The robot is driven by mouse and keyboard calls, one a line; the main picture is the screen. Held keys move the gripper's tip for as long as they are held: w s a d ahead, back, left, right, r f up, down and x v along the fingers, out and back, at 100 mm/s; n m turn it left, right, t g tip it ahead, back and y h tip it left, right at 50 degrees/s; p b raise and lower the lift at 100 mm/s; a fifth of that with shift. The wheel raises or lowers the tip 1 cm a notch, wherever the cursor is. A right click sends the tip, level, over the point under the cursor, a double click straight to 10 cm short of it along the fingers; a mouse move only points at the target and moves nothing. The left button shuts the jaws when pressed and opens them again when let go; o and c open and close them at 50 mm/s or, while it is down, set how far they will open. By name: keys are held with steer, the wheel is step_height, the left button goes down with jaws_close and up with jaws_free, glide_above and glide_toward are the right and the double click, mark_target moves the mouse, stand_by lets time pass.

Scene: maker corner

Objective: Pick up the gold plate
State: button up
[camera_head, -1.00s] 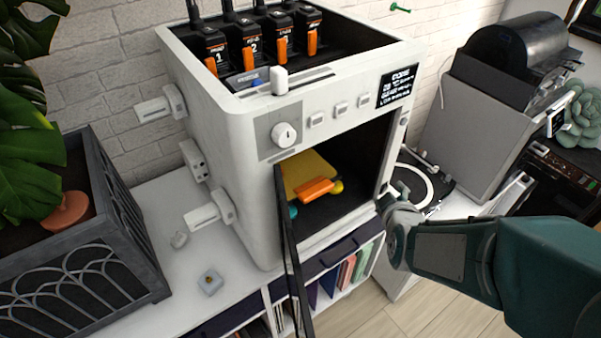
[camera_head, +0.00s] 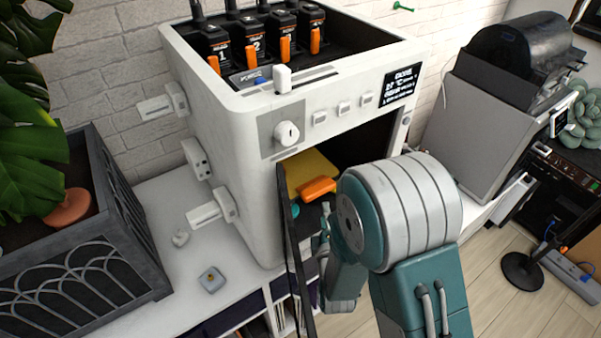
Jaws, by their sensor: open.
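The gold plate (camera_head: 308,169) is a flat yellow piece inside the open chamber of the white machine (camera_head: 240,130). An orange block-like part (camera_head: 318,188) sits at its front edge. My arm now hides the right of the chamber. My gripper (camera_head: 324,240) is only partly visible, small and dark teal, just in front of the chamber opening and right of the open door. It is below and in front of the plate, apart from it. It is open, with nothing seen in it; my arm hides much of it.
The machine's dark door (camera_head: 291,250) stands open toward me, left of my gripper. A planter (camera_head: 85,250) stands at the left, a small grey box (camera_head: 211,279) on the white cabinet top (camera_head: 165,295). A grey machine (camera_head: 480,125) stands at the right.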

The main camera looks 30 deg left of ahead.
mark_target(321, 195)
steer(key=x, duration=0.3)
steer(key=shift+w+a, duration=0.15)
steer(key=shift+w, duration=0.2)
steer(key=shift+a+x, duration=0.25)
steer(key=shift+x, duration=2.5)
steer(key=shift+s+f, duration=0.15)
steer(key=shift+f, duration=0.05)
jaws_close()
